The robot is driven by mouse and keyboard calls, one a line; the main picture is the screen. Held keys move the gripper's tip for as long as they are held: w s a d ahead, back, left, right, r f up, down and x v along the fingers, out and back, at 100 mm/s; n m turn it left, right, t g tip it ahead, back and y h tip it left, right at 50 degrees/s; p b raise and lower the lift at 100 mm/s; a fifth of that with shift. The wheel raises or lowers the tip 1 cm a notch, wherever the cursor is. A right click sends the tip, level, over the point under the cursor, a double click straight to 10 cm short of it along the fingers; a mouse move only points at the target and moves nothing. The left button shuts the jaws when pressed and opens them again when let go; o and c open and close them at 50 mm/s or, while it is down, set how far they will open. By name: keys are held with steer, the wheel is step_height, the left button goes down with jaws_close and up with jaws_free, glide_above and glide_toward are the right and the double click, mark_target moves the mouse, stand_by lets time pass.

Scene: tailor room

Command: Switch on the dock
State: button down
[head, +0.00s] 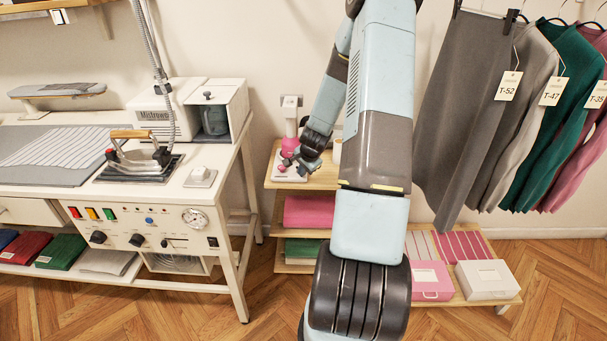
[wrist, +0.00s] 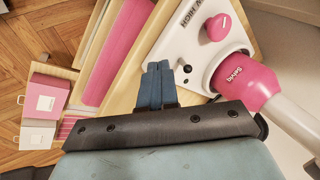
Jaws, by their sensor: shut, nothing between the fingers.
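The dock is a white base plate (wrist: 176,46) with printed lettering, of which "HIGH" is readable, and a pink knob (wrist: 217,27). A pink collar (wrist: 246,84) with a white post (wrist: 292,118) rises from the plate. In the head view the white and pink dock (head: 291,116) stands on the top shelf against the wall, partly hidden by my gripper (head: 302,163). In the wrist view my gripper (wrist: 160,74) is shut and empty, its blue fingertips over the plate's edge, left of and below the knob. The fingertips appear apart from the knob; I cannot tell their height above the plate.
The wooden shelf unit (head: 272,183) holds pink cloth (head: 309,211) below. Pink and white boxes (head: 487,280) stand on a low board at right. The ironing table (head: 230,165) is at left, and garments (head: 470,110) hang at right. Open floor (head: 280,310) lies in front.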

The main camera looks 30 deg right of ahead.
steer(key=shift+w+r, duration=0.15)
steer(key=shift+w, duration=0.7)
steer(key=shift+a, duration=0.35)
steer(key=shift+d, duration=0.25)
steer(key=shift+w, duration=0.1)
